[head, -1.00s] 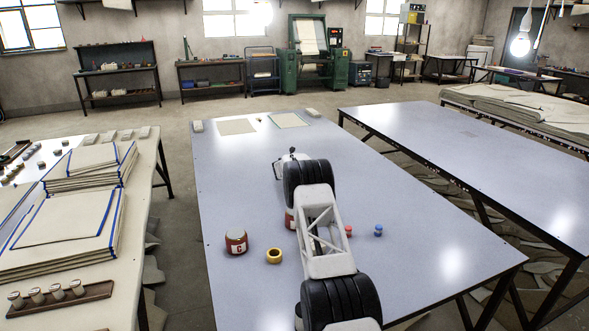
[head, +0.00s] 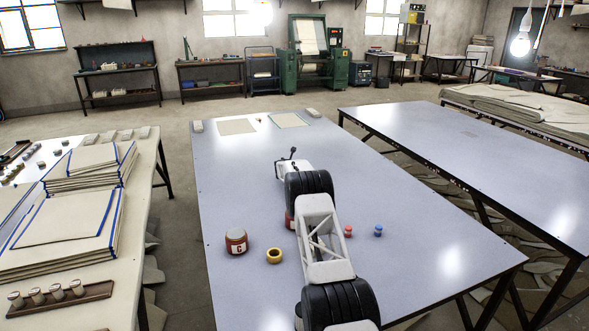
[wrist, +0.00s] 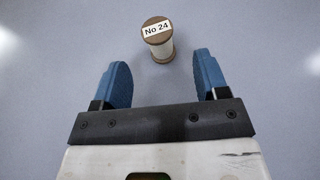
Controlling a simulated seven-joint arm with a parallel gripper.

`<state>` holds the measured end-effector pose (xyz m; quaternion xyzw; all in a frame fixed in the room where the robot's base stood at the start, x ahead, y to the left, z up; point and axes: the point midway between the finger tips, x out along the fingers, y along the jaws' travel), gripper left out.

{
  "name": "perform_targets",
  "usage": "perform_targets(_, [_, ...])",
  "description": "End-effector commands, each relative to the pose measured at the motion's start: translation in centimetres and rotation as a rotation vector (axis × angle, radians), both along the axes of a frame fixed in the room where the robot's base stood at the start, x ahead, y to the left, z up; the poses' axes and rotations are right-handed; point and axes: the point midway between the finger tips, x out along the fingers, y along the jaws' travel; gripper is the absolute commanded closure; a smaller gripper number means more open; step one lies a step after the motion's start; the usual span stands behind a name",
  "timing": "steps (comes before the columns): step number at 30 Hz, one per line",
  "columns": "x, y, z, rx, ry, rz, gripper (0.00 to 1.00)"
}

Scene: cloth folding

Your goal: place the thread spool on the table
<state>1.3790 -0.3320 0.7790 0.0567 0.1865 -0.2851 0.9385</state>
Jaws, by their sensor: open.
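The thread spool (wrist: 157,39) stands upright on the grey-blue table (wrist: 55,60) in the wrist view. It has a brown top with a "No 24" label and pale thread below. My gripper (wrist: 162,61) has its two blue fingers spread wide, with nothing held. The spool is just ahead of the fingertips, near the middle of the gap between them. In the head view my arm extends over the table; I cannot make out the spool or fingers there.
On the table are a red jar marked C (head: 236,241), a yellow tape roll (head: 274,256), a red jar partly behind my arm (head: 289,221), and small red (head: 348,232) and blue (head: 378,231) pieces. Flat cloth pieces (head: 237,127) lie at the far end. The table's middle right is clear.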

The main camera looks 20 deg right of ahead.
Motion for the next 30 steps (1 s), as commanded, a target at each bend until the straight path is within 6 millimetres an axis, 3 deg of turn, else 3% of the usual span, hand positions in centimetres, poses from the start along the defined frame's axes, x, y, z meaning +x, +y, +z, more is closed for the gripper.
perform_targets(11, [0.4,-0.3,-0.4,0.000,0.001,-0.001,0.33])
perform_targets(30, [3.0,-1.9,-1.7,0.001,-0.001,-0.003,0.33])
